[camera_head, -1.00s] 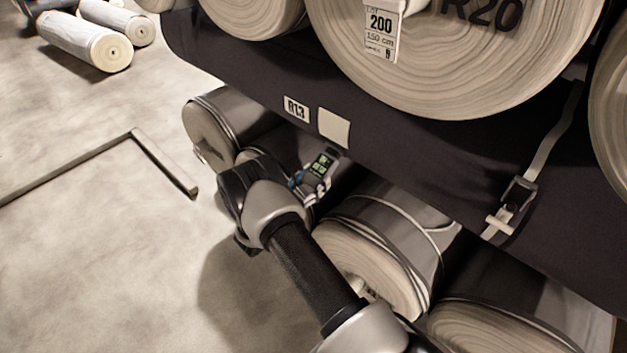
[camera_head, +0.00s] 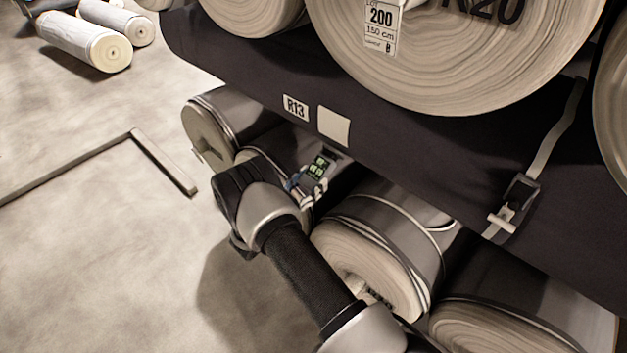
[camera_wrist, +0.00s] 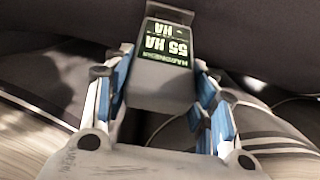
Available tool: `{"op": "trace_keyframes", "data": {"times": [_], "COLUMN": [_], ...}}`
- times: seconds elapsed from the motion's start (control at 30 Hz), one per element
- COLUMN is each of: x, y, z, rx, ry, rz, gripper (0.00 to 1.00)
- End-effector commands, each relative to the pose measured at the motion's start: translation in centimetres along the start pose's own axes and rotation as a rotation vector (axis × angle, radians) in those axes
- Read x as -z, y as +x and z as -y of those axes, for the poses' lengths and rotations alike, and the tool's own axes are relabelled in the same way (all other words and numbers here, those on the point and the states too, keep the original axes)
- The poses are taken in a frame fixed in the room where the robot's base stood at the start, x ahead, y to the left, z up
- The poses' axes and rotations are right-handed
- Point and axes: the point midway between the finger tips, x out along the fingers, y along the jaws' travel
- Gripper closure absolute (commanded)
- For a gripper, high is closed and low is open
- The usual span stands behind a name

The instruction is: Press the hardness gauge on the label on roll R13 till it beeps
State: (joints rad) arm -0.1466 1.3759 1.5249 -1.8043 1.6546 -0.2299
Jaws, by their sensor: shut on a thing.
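Roll R13 is a dark-wrapped roll (camera_head: 240,85) lying crosswise under the large upper rolls. It bears a white tag reading R13 (camera_head: 295,107) and a blank pale square label (camera_head: 334,125) right of it. My gripper (camera_head: 308,185) is shut on the hardness gauge (camera_head: 319,167), a grey device with a lit green display. They are below the pale label in the head view. The wrist view shows the gauge (camera_wrist: 165,75) between the blue-padded fingers, its display upside down and reading 55 HA. The gauge's far end meets a dark surface there; I cannot tell whether it touches.
Upper roll R20 (camera_head: 450,60) carries a lot tag (camera_head: 381,26). Lower rolls (camera_head: 375,265) lie close beside my arm. A strap with a buckle (camera_head: 515,200) hangs at right.

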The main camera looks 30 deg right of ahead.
Motion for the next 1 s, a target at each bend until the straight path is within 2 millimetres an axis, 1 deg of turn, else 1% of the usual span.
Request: {"op": "trace_keyframes", "data": {"times": [0.1,0.6,0.73,1.0], "x": [0.5,2.1,2.2,2.1], "y": [-1.0,-4.7,-5.0,-5.0], "z": [-0.1,0.0,0.0,0.0], "rx": [-0.003,-0.002,-0.001,-0.001], "ry": [0.000,-0.001,-0.002,-0.002], "rz": [0.001,0.000,0.000,0.000], "gripper": [0.73,0.73,0.73,0.73]}}
